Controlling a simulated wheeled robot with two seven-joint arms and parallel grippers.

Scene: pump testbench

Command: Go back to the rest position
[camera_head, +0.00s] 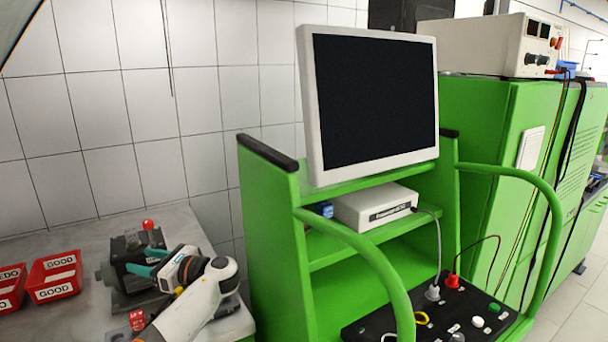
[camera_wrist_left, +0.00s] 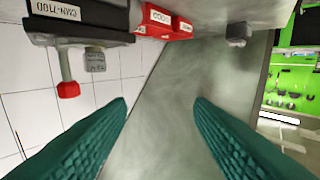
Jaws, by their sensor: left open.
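My left gripper (camera_head: 147,262) comes in low in the head view, over the grey table, beside a dark pump unit (camera_head: 128,250) with a red knob (camera_head: 148,225). In the left wrist view its two teal fingers (camera_wrist_left: 160,108) are spread apart, with only grey tabletop visible between them. The pump unit (camera_wrist_left: 80,28) and its red knob (camera_wrist_left: 68,90) also show there at the upper left, apart from the fingers. In the head view the gripper overlaps the unit's right side. My right gripper is not in view.
Red bins stand on the table (camera_head: 85,232) at left, one marked GOOD (camera_head: 54,277). A green cart (camera_head: 268,240) with a monitor (camera_head: 370,100) and a black panel (camera_head: 470,325) with plugs and buttons stands to the right. A green cabinet (camera_head: 490,130) is behind it.

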